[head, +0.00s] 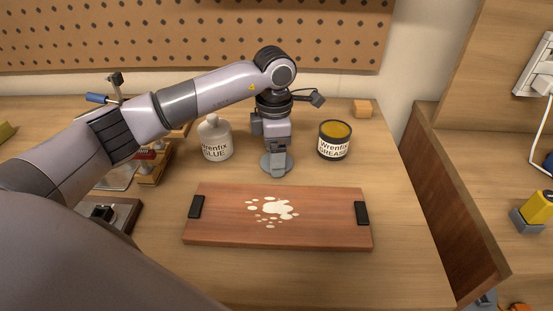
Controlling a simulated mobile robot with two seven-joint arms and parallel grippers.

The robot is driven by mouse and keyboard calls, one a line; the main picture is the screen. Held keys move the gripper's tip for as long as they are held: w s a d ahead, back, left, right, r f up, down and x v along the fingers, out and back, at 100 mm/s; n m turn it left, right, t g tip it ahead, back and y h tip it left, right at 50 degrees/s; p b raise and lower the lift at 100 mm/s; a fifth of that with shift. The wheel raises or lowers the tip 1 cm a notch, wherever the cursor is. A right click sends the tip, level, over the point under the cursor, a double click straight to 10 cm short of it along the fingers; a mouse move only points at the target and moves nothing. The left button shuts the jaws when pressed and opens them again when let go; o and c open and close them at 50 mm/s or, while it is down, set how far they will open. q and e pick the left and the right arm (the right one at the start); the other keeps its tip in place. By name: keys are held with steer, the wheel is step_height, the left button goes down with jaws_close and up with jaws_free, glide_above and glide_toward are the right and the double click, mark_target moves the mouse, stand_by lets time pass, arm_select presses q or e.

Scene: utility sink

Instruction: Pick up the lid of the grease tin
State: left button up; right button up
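The grease tin (333,148) is a dark round tin with a white "Wrenfix GREASE" label. It stands upright and uncovered on the bench, with yellow-brown grease showing at its top. A flat grey-blue disc, which looks like the tin's lid (267,168), lies on the bench to the left of the tin. My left gripper (279,164) points down right over this lid and hides part of it. The fingers are seen from the side, so I cannot tell if they are open or shut on it. My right gripper is not in view.
A glue bottle (217,143) stands left of my gripper. A wooden board with pale spots (320,225) and black end blocks lies in front. A small wooden block (362,108) sits at the back right. A wooden side panel (455,190) bounds the bench on the right.

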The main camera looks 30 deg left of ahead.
arm_select(q)
step_height(320, 180, up, 20)
steer(key=p, duration=0.1)
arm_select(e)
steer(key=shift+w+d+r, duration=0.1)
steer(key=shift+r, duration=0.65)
